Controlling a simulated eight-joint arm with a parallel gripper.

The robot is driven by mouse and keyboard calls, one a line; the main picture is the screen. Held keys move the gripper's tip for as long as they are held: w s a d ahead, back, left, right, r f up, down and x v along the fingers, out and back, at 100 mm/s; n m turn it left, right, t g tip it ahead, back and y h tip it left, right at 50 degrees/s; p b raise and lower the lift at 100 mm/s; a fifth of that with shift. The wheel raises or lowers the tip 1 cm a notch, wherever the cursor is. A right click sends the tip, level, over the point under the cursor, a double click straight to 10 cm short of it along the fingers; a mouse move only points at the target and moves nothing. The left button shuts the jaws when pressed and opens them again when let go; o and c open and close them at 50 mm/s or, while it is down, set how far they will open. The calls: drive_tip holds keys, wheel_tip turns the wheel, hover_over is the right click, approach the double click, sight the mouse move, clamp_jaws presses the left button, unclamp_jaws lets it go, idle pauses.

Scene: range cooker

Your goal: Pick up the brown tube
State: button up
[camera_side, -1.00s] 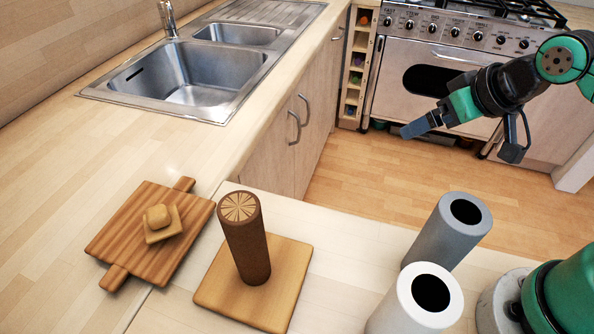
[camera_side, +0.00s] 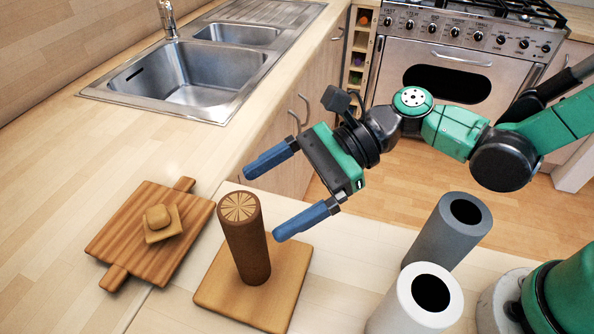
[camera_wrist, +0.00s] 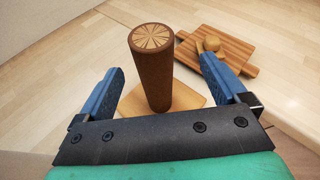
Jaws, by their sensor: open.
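The brown tube (camera_side: 246,245) stands upright on a light wooden board (camera_side: 222,290) on the counter in the side view. Its top shows a pale radial pattern. My gripper (camera_side: 258,199) is open and empty, its two blue fingers pointing toward the tube from the right and above. In the wrist view the tube (camera_wrist: 151,75) stands beyond the fingers, roughly midway between them, with its top nearer the camera. My gripper (camera_wrist: 163,78) does not appear to touch it.
A striped cutting board (camera_side: 118,240) with a small block and knob (camera_side: 160,222) lies left of the tube. A grey cylinder (camera_side: 447,232) and a white cylinder (camera_side: 412,308) stand to the right. A sink (camera_side: 190,80) is behind, with a range cooker (camera_side: 470,60) beyond.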

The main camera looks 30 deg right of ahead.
sight(226, 226)
drive_tip(key=shift+s+a+m+y, duration=0.25)
drive_tip(key=shift+a+m+y, duration=0.2)
drive_tip(key=shift+a, duration=0.2)
drive_tip(key=shift+x, duration=2.6)
clamp_jaws()
